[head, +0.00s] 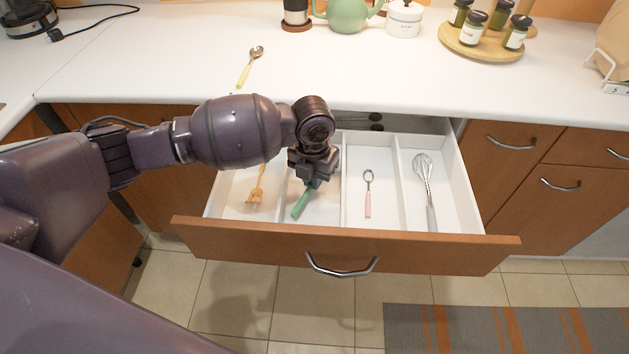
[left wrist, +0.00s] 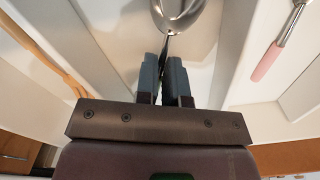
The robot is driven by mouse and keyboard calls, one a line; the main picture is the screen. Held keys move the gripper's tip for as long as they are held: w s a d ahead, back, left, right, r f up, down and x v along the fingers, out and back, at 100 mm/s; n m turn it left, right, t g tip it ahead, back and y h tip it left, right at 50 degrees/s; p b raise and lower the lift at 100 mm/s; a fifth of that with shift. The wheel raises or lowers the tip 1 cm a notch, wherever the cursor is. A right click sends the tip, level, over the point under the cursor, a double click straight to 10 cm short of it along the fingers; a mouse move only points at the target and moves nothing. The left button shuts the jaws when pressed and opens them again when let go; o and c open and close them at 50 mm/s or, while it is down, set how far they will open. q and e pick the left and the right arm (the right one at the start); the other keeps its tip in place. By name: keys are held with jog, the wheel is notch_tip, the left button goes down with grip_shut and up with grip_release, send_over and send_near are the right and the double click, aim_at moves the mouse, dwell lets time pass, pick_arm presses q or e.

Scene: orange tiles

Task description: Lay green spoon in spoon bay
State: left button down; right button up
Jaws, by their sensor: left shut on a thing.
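My left gripper (head: 312,183) is shut on the green spoon (head: 300,204) inside the open drawer, over the second bay from the left. The spoon's green handle sticks out below the gripper towards the drawer front. In the left wrist view the spoon's metal bowl (left wrist: 178,12) shows beyond the fingertips (left wrist: 166,64), over the white floor of the bay. I cannot tell whether the spoon touches that floor. Part of the spoon is hidden by the gripper. My right gripper is not in view.
White dividers part the drawer (head: 345,245). An orange fork (head: 257,187) lies left of the gripper. A pink-handled utensil (head: 367,195) and a whisk (head: 425,185) lie right of it. A yellow-handled spoon (head: 247,70) lies on the counter, whose edge overhangs the drawer's back.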

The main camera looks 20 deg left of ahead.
pick_arm(q)
jog(key=shift+f, duration=0.95)
jog(key=c, duration=1.2)
grip_release()
notch_tip(320, 180, up, 12)
jog(key=shift+r+p, duration=0.15)
jog(key=shift+p, duration=1)
